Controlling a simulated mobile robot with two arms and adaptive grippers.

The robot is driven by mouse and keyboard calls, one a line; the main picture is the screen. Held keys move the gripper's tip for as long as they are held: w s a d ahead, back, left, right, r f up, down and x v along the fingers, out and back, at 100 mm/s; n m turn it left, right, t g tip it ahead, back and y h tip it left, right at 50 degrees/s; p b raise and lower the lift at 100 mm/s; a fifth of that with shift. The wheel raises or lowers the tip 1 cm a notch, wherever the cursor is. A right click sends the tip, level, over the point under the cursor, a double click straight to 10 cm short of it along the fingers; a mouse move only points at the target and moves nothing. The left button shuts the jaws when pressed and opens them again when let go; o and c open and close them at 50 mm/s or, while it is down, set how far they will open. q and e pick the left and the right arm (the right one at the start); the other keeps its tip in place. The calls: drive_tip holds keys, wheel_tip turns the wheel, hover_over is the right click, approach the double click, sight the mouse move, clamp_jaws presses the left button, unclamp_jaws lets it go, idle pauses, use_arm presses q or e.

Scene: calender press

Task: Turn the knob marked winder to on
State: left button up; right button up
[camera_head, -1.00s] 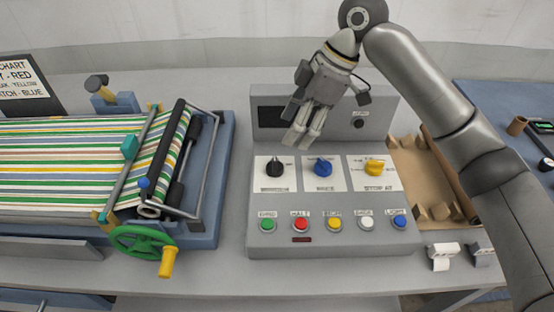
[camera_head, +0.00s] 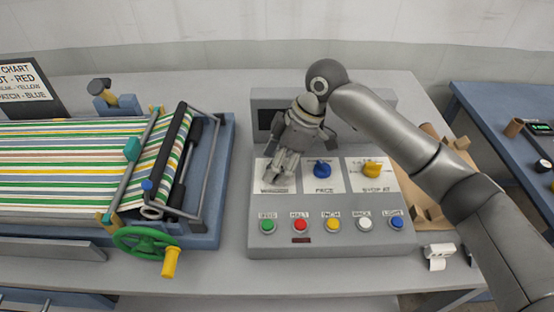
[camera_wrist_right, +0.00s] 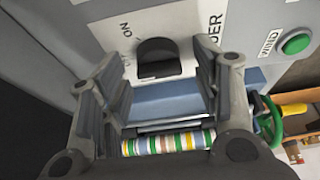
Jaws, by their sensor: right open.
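The black knob (camera_wrist_right: 157,52) sits on a white plate in the right wrist view, with the letters ON and part of a label ending in DER beside it. In the head view my right gripper hides this knob, and its white plate (camera_head: 259,172) shows at the left of the control panel (camera_head: 330,237). My right gripper (camera_head: 276,176) points down over the plate. In the wrist view its two fingers stand open on either side of the knob (camera_wrist_right: 158,68), with gaps visible. I cannot tell whether they touch it. My left gripper is not in view.
A blue knob (camera_head: 322,170) and a yellow knob (camera_head: 372,170) stand to the right. A row of coloured buttons, with green (camera_head: 267,226) and red (camera_head: 300,225), lies in front. A striped-fabric roller machine with a green handwheel (camera_head: 145,243) stands left.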

drive_tip(key=c, duration=1)
drive_tip(key=shift+r+m+p, duration=0.2)
drive_tip(key=shift+m+p, duration=0.1)
drive_tip(key=shift+p, duration=0.4)
drive_tip(key=m+t+p, duration=0.1)
drive_tip(key=m+p, duration=0.2)
drive_tip(key=p, duration=0.2)
drive_tip(key=m+t+h+p, duration=0.1)
drive_tip(key=m+p, duration=0.2)
drive_tip(key=p, duration=0.1)
drive_tip(key=m+t+p, duration=0.1)
drive_tip(key=m+p, duration=0.2)
drive_tip(key=p, duration=0.2)
drive_tip(key=shift+s+a+r+m+h+p, duration=0.1)
drive_tip(key=shift+s+a+m+h+p, duration=0.05)
drive_tip(key=shift+s+m+h+p, duration=0.15)
drive_tip(key=shift+w+f+m+t+h+p, duration=0.15)
drive_tip(key=shift+m+t+p, duration=0.1)
drive_tip(key=shift+m+p, duration=0.3)
drive_tip(key=shift+s+f+m+t+h+p, duration=0.15)
drive_tip(key=shift+m+t+p, duration=0.1)
drive_tip(key=shift+m+p, duration=0.25)
drive_tip(key=shift+w+r, duration=0.1)
drive_tip(key=o, duration=1)
